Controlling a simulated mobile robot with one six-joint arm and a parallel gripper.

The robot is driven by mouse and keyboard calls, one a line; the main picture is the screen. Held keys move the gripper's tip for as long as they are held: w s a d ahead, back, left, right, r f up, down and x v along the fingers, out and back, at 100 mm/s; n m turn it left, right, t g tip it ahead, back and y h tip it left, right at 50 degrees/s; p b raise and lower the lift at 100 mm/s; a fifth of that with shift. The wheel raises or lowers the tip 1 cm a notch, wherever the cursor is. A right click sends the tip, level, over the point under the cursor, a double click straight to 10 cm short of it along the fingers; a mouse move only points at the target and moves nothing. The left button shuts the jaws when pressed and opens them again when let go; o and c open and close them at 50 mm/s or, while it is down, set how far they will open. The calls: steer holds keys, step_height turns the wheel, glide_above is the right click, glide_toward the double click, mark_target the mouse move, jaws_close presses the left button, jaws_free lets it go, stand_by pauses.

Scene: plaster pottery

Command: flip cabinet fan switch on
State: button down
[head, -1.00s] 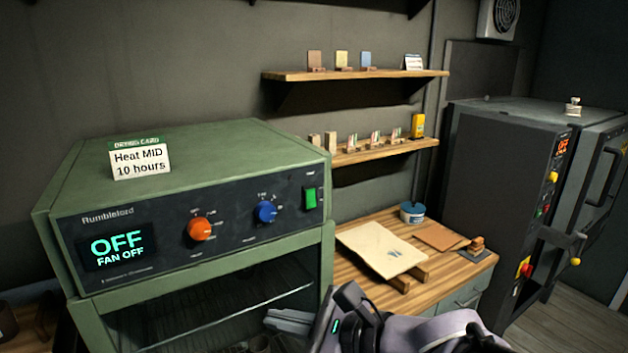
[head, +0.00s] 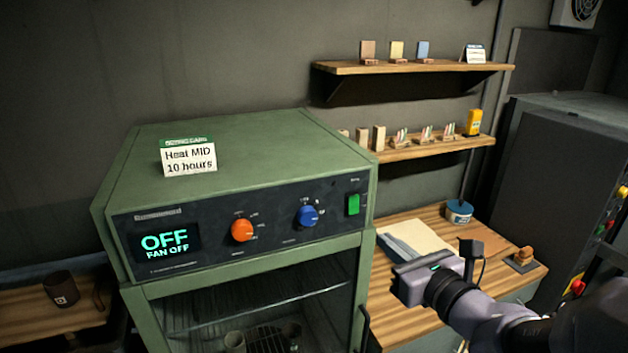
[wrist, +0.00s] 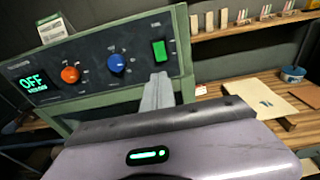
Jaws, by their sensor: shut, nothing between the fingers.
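The green cabinet (head: 235,165) has a dark front panel. Its display (head: 165,243) reads OFF and FAN OFF. A green rocker switch (head: 353,204) sits at the panel's right end; it also shows in the wrist view (wrist: 159,50). Which switch works the fan cannot be read from the tiny labels. An orange knob (head: 242,230) and a blue knob (head: 308,216) are to its left. My gripper (wrist: 158,78) is shut and empty. In the wrist view its fingertips appear just below the green switch; in the head view it is right of and below the panel, apart from it.
A card (head: 188,157) reading Heat MID 10 hours stands on the cabinet. A dark cabinet (head: 550,165) stands far right.

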mark_target(355, 212)
steer(key=p+x, duration=0.7)
steer(key=x, duration=0.4)
steer(key=shift+d+r, duration=0.1)
steer(key=shift+w+f+b, duration=0.15)
steer(key=shift+f+b, duration=0.1)
steer(key=shift+b, duration=0.8)
steer(key=shift+r, duration=0.2)
